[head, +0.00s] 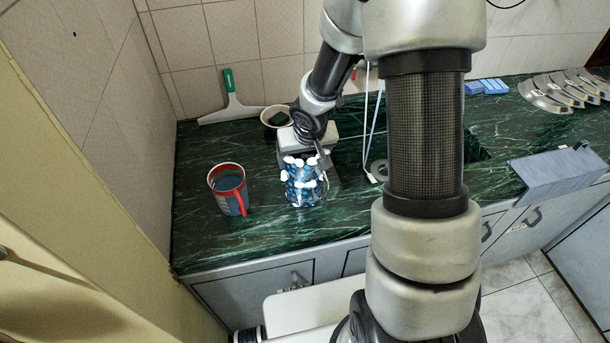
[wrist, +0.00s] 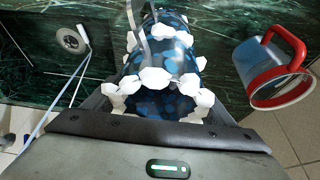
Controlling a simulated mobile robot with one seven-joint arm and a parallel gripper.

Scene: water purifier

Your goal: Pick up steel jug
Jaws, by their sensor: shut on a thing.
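The steel jug (head: 304,187) is a rounded vessel with a dark and bright blue pattern and white lumps in rings around it. It stands upright at or just above the green counter, left of the sink; I cannot tell whether its base touches. In the wrist view the jug (wrist: 160,65) fills the space between my fingers, with a grey metal strip at its far side. My gripper (wrist: 158,100) is shut on it, one finger on each side. In the head view my gripper (head: 318,158) is partly hidden behind the jug and my wrist.
A blue jug with red rim and handle (head: 228,188) stands close by on the left. A bowl (head: 275,116), a squeegee (head: 232,110) and a wall lie behind. Plates (head: 545,96) and blue blocks (head: 487,87) are at the right. The counter's front left is clear.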

